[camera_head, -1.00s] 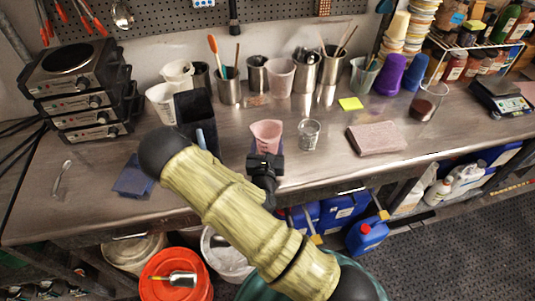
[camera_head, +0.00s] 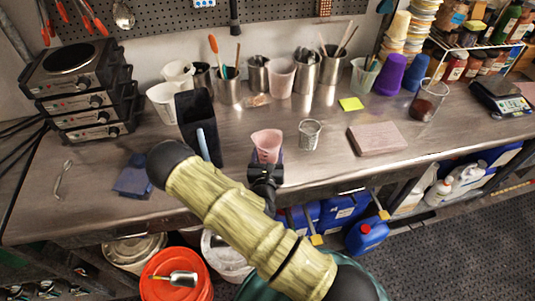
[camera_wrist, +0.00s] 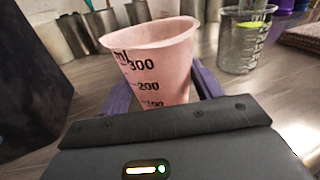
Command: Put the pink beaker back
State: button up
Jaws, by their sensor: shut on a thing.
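The pink beaker (camera_head: 267,143) is a translucent pink cup with black measuring marks, and it stands upright near the front middle of the steel bench. In the wrist view the beaker (camera_wrist: 153,62) fills the middle, between the two purple fingers. My gripper (camera_head: 266,160) is shut on the beaker from the front side. I cannot tell whether the beaker's base touches the bench; its lower part is hidden by my gripper.
A clear glass beaker (camera_head: 309,134) stands close to the right. A black box-like holder (camera_head: 198,125) stands to the left. Steel cups and a pale pink cup (camera_head: 281,77) line the back. A brownish-pink block (camera_head: 377,139) lies right. Bare bench lies behind my gripper.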

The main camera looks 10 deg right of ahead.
jog(key=o, duration=1.1)
jog(key=shift+r, duration=0.15)
jog(key=b+v, duration=0.1)
jog(key=v, duration=1)
jog(key=shift+s+r, duration=0.15)
jog(key=shift+s, duration=0.05)
jog(key=shift+s+a, duration=0.15)
jog(key=shift+s, duration=0.25)
